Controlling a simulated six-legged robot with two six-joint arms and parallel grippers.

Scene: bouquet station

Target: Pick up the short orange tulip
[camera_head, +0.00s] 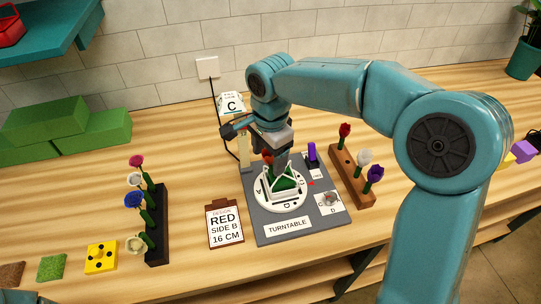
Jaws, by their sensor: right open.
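I cannot clearly pick out a short orange tulip. A small reddish bloom (268,156) shows beside my right gripper (281,168), partly hidden by it; its exact colour and stem are unclear. My right gripper is open and points down over the turntable (266,200), just above or at the green block in its middle. The fingers hide part of that block, and I cannot tell whether they touch anything. My left gripper is out of view.
A dark rack (158,247) at left holds several flowers. A wooden rack (363,196) at right holds a red, a white and a purple flower. The design card (224,224) stands beside the grey turntable base (251,230).

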